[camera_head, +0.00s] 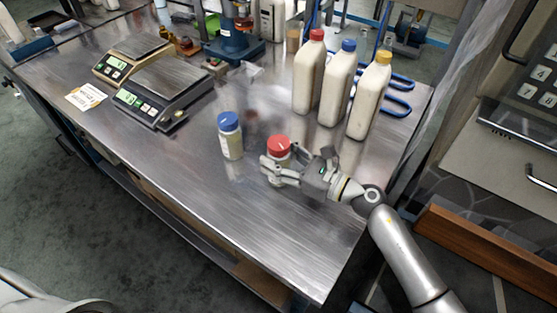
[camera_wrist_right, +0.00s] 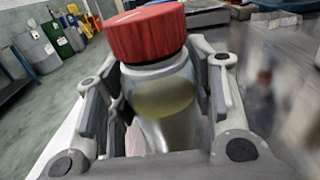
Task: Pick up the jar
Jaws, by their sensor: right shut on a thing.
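A jar with a red lid (camera_head: 279,146) stands upright near the middle of the steel table. My right gripper (camera_head: 277,170) is closed around the jar's body below the lid. In the right wrist view the red lid (camera_wrist_right: 146,32) rises above the fingers, and the clear jar body (camera_wrist_right: 165,100) with yellowish contents sits between them. I cannot tell whether the jar touches the table. A second jar with a blue lid (camera_head: 230,135) stands just left of it. My left gripper is not in view.
Three white bottles (camera_head: 342,85) with red, blue and yellow caps stand behind, to the right. Two scales (camera_head: 165,90) sit at the back left of the steel table (camera_head: 200,190). The table's front is clear.

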